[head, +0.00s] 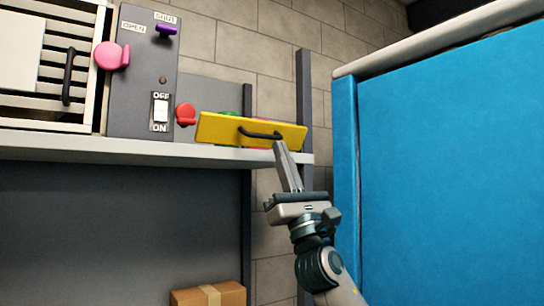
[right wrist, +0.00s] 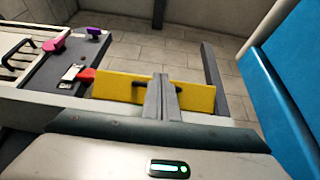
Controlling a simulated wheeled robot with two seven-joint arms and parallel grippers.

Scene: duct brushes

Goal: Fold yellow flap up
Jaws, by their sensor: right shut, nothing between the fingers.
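The yellow flap (head: 225,130) stands at the right end of the grey shelf, a long flat panel with a black handle (head: 262,134) on its face. Green and pink bits show just behind it. My right gripper (head: 277,146) is shut and empty, its fingertips close to the flap's lower edge just below the handle in the head view. In the right wrist view the shut fingers (right wrist: 160,80) overlap the middle of the flap (right wrist: 115,88) and hide part of the handle. I cannot tell whether they touch it. My left gripper is not in view.
A grey panel (head: 140,90) with a pink knob (head: 112,56), purple lever (head: 166,30) and OFF/ON switch (head: 160,112) stands left of the flap. A red knob (head: 186,114) sits beside the flap. A blue partition (head: 450,180) is at right. A cardboard box (head: 208,294) lies below.

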